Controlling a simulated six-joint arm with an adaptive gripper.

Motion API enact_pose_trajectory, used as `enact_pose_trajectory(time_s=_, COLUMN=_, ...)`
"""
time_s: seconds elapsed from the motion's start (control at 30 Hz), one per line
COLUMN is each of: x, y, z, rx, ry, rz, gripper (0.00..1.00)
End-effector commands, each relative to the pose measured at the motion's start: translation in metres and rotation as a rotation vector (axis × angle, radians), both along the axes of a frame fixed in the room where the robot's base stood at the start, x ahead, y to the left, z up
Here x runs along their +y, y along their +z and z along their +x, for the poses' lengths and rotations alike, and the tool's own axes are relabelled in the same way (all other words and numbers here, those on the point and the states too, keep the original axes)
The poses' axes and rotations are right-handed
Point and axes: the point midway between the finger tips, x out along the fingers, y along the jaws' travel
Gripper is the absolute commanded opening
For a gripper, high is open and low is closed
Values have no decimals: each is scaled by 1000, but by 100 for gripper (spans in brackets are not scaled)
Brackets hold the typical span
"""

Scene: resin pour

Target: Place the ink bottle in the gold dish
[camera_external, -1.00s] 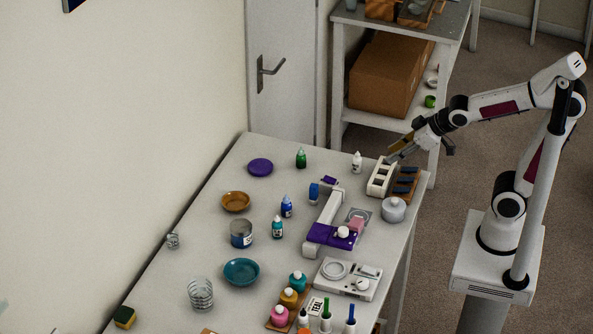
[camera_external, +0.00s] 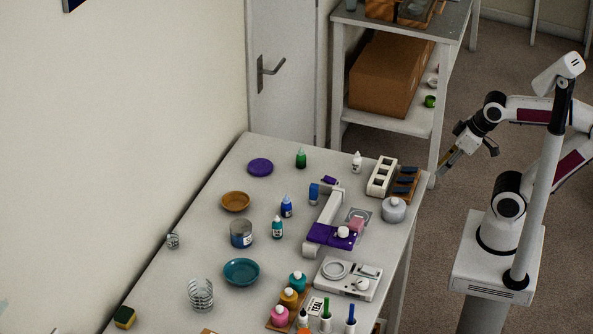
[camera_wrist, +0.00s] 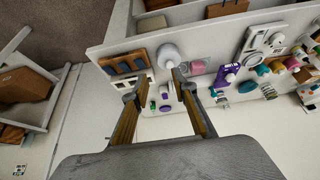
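The gold dish (camera_external: 236,202) is a shallow, empty-looking brown-gold bowl on the left side of the table. Several small bottles stand upright on the table: a dark blue one (camera_external: 286,207) right of the dish, a teal one (camera_external: 277,228) below it, a green one (camera_external: 301,159) at the back and a white one (camera_external: 357,162) near the back right. I cannot tell which is the ink bottle. My gripper (camera_external: 443,168) is off the table's right edge, far from the dish and bottles. In the wrist view my gripper (camera_wrist: 157,84) is open, with nothing between its fingers.
A white slotted rack (camera_external: 382,177), a wooden tray with dark items (camera_external: 405,184) and a grey lidded jar (camera_external: 394,210) stand along the right edge. A purple-and-white stand (camera_external: 330,235) occupies the middle. A teal bowl (camera_external: 241,272) and a tin (camera_external: 241,234) stand nearer.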

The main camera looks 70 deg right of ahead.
Motion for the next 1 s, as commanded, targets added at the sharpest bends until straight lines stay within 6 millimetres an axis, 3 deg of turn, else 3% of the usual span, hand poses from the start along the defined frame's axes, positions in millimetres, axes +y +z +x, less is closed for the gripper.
enact_pose_trajectory(time_s=0.57, x=6, y=-2, z=4, rx=14, ry=-12, rz=33, gripper=41)
enact_pose_trajectory(time_s=0.77, x=29, y=-7, z=14, rx=66, ry=-55, rz=150, gripper=41)
enact_pose_trajectory(time_s=1.0, x=71, y=-12, z=36, rx=163, ry=-153, rz=364, gripper=41)
